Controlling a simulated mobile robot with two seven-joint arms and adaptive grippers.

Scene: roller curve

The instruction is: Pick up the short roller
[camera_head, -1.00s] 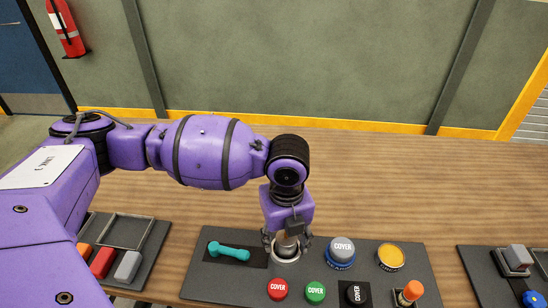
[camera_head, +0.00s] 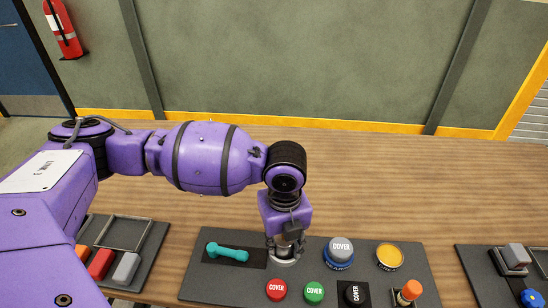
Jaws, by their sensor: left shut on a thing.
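My left gripper (camera_head: 285,243) points down over the middle of the grey panel (camera_head: 210,286). It is shut on a short silvery cylinder (camera_head: 286,251), which seems to be the short roller. The cylinder stands upright at a round, pale metal holder (camera_head: 285,262). The fingers hide much of it, so I cannot tell whether it is clear of the holder. My right gripper is not in view.
A teal dumbbell-shaped piece (camera_head: 228,252) lies left of the holder. The table (camera_head: 420,190) behind is clear.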

